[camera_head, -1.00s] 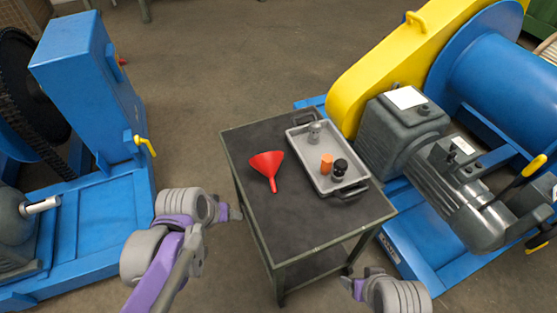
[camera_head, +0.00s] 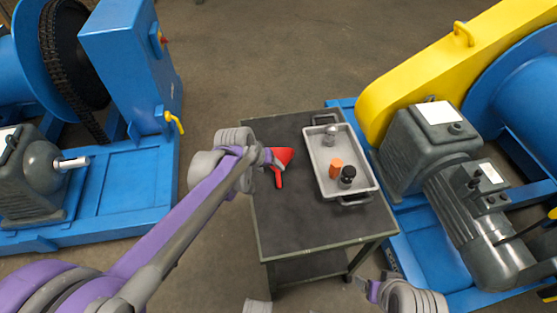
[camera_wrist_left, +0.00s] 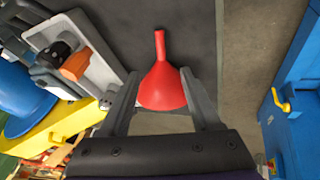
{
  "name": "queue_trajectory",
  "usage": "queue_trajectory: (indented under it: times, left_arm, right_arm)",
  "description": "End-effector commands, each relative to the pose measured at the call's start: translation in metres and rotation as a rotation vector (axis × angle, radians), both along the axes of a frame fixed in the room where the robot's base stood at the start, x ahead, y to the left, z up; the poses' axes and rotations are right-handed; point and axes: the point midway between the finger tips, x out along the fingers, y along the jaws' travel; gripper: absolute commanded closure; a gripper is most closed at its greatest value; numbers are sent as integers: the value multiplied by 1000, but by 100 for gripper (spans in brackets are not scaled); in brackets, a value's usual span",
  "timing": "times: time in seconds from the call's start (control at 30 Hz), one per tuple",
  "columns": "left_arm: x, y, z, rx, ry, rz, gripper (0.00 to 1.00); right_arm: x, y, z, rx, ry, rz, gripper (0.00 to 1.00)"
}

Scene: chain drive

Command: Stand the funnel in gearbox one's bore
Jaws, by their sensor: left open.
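The red funnel (camera_head: 283,158) lies on the dark top of the cart, left of the tray, its spout pointing toward the cart's front. My left gripper (camera_head: 268,157) is at its left side and partly hides it. In the left wrist view the funnel's cone (camera_wrist_left: 162,88) sits between the two open fingers (camera_wrist_left: 161,76), spout pointing away; I cannot tell whether they touch it. A grey gearbox (camera_head: 412,150) stands by the yellow guard on the right, with a small round fitting on top. No label shows which gearbox is number one. My right gripper (camera_head: 362,286) is at the bottom edge, its jaws unclear.
A grey tray (camera_head: 358,180) on the cart (camera_head: 300,235) holds a metal part (camera_head: 330,136), an orange cylinder (camera_head: 336,168) and a black part (camera_head: 347,177). Blue machines stand on both sides.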

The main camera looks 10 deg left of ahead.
Motion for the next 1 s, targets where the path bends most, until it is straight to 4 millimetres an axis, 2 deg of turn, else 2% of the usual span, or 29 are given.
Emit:
queue_trajectory:
  times: [0.1, 0.37, 0.6, 0.87, 1.0]
  left_arm:
    - [9, -4, -21, 1, 1, -2, 36]
    - [19, -7, -39, 0, 0, -1, 36]
    - [35, -13, -70, 0, 0, -1, 36]
    - [37, -14, -72, 0, -1, 0, 36]
    - [37, -14, -72, 0, -1, 0, 59]
  right_arm:
    - [1, 0, -10, 0, 3, 0, 24]
    - [2, 0, -18, 0, 6, 0, 24]
    - [4, 0, -33, 0, 11, 0, 24]
    - [3, 0, -33, 0, 11, 0, 24]
    - [3, 0, -33, 0, 11, 0, 24]
